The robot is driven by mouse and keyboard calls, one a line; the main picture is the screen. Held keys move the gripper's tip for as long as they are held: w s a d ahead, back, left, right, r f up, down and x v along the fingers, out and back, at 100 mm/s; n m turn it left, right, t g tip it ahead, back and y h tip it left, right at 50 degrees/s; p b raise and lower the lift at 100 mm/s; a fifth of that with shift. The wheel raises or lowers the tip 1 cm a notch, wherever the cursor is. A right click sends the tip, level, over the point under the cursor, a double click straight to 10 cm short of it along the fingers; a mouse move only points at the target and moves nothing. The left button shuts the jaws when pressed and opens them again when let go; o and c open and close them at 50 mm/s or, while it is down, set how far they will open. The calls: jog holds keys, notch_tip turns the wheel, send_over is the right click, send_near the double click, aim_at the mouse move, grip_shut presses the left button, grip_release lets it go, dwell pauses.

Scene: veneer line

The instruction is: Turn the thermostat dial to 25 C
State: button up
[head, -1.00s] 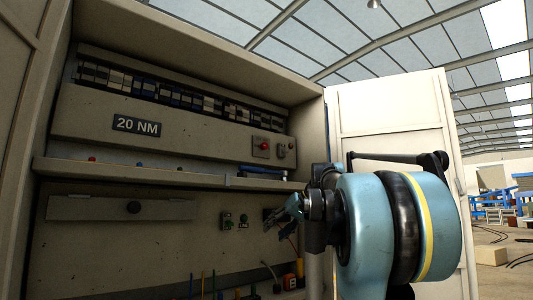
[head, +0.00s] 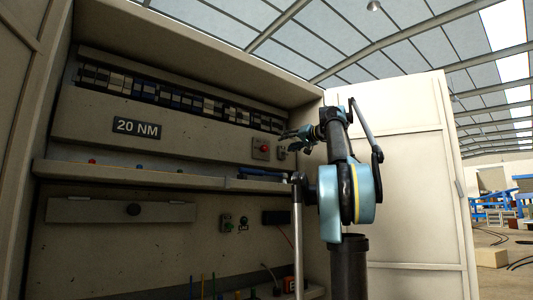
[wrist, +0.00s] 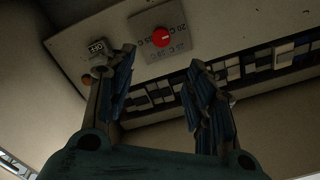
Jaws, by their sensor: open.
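A red round knob (head: 264,149) sits on a square grey plate on the cabinet's upper panel. It also shows in the wrist view (wrist: 162,37), ringed by small figures too blurred to read surely. It looks like the thermostat dial; its setting cannot be read. My gripper (head: 286,134) is raised in front of the upper panel, close to the knob in the head view. In the wrist view my gripper (wrist: 163,58) has its two fingers spread, with nothing between them. The knob lies beyond the fingertips, and no finger touches it.
A small fitting (wrist: 98,50) with a readout and an orange lamp (wrist: 88,83) is beside the knob plate. A row of breakers (head: 170,95) runs above the panel. A shelf (head: 190,180) juts out below, carrying a blue-handled tool (head: 262,173).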

aim_at(266, 148)
jog(key=x, duration=1.6)
jog(key=shift+a+f, duration=0.1)
jog(key=c, duration=1.1)
